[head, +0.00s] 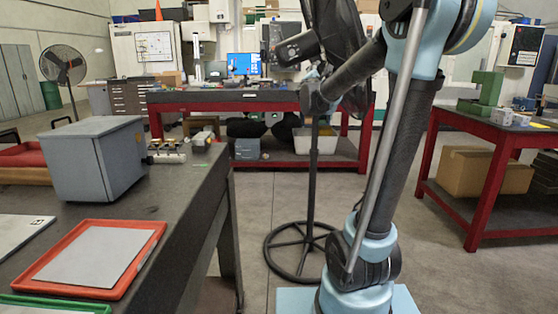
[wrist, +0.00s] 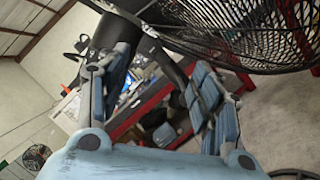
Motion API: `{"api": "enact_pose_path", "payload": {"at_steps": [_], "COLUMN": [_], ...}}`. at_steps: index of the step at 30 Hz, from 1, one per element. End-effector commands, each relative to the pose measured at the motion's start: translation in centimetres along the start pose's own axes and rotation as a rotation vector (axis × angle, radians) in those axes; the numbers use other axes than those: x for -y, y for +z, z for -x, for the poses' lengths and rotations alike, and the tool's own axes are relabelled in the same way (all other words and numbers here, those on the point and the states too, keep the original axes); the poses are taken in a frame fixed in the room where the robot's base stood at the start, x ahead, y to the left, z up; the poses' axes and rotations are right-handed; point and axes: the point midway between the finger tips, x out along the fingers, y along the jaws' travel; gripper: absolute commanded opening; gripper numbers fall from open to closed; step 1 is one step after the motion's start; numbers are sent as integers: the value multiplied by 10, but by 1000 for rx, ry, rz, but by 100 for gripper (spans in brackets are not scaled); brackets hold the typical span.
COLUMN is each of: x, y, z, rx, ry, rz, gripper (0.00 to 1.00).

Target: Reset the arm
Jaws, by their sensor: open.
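My arm (head: 397,150) rises from its light-blue base (head: 362,285) in the right half of the head view. It stands upright, bends at the top edge, and dark links run down-left in front of a black fan. I cannot make out my gripper clearly in the head view. In the wrist view, my gripper (wrist: 160,78) has its two blue-grey padded fingers spread wide apart. Nothing is held between them. The wrist view is tilted, and past the fingers it shows the fan's cage (wrist: 255,35) and a red-framed bench.
The fan's stand (head: 311,190) is close beside my arm. A dark workbench (head: 165,185) at left bears a grey box (head: 93,160) and a red tray (head: 50,262). Red-framed tables stand at the back (head: 215,97) and right (head: 482,165). Bare floor lies between them.

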Motion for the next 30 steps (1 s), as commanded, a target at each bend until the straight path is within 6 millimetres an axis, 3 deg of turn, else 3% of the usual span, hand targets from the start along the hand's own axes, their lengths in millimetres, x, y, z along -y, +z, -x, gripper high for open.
{"api": "enact_pose_path", "payload": {"at_steps": [11,17,20,24,30], "x": [47,92,127,187,263], "y": [32,57,70,82,74], "z": [36,67,93,147,239], "rx": [71,136,185,268,380], "ry": [-154,-286,-388,-573,-860], "rz": [-207,-358,-467,-648,-895], "gripper": [59,59,59,59,59]}}
